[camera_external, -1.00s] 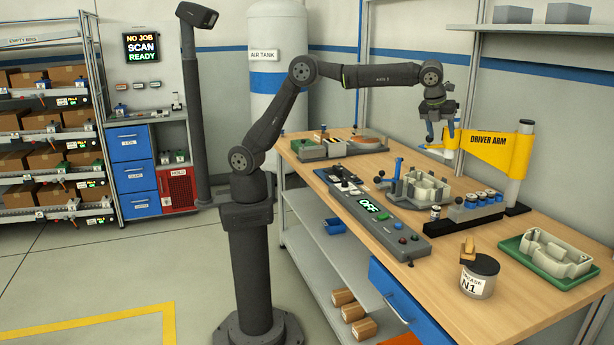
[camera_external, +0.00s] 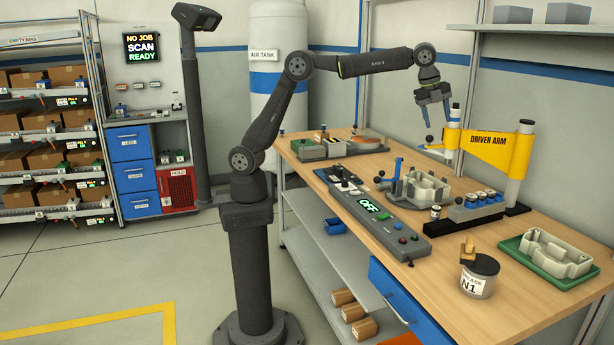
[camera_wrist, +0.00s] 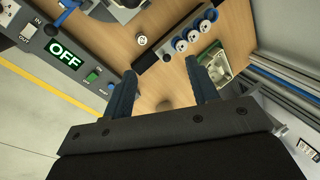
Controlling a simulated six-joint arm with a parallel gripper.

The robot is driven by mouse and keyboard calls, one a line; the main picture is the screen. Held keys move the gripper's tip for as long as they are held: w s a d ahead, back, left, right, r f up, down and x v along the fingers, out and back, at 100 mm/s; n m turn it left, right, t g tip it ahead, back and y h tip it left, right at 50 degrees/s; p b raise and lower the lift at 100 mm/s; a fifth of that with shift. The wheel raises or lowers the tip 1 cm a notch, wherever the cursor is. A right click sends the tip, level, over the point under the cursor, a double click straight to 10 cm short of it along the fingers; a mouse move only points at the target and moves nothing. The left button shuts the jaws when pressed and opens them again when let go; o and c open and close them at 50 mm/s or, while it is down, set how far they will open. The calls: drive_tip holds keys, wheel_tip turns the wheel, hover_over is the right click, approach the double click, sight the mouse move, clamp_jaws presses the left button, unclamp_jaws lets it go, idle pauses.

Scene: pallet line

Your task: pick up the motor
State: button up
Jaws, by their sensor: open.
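Several blue-banded cylinders, which look like motors, stand in a dark rack (camera_external: 478,212) on the bench; their pale round tops (camera_wrist: 193,34) show in the wrist view. A small pale and dark cylinder (camera_external: 435,212) stands alone beside the rack's left end, and also shows in the wrist view (camera_wrist: 141,40). I cannot tell for sure which of these is the motor. My gripper (camera_external: 437,119) is open and empty, in the air above the bench behind the rack in the external view. Its blue fingers (camera_wrist: 160,70) are spread apart in the wrist view.
The yellow driver arm (camera_external: 495,150) stands on a post close by. A pale housing (camera_external: 425,187) sits in a fixture, another in a green tray (camera_external: 540,270). The control panel (camera_external: 370,212) reads OFF. A grease pot (camera_external: 479,277) stands near the front edge.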

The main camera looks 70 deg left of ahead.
drive_tip(key=s+n+h, duration=0.1)
drive_tip(key=n, duration=0.3)
drive_tip(key=n+g+h, duration=0.1)
drive_tip(key=n+h, duration=0.1)
drive_tip(key=n, duration=0.4)
approach(435, 207)
drive_tip(key=x, duration=0.5)
drive_tip(key=shift+a+f, duration=0.1)
drive_tip(key=shift+a, duration=0.05)
drive_tip(key=shift+d+x, duration=0.15)
drive_tip(key=shift+x, duration=1.3)
drive_tip(key=shift+d+x, duration=0.1)
drive_tip(key=shift+x, duration=1.35)
drive_tip(key=shift+c, duration=0.2)
drive_tip(key=c, duration=1.1)
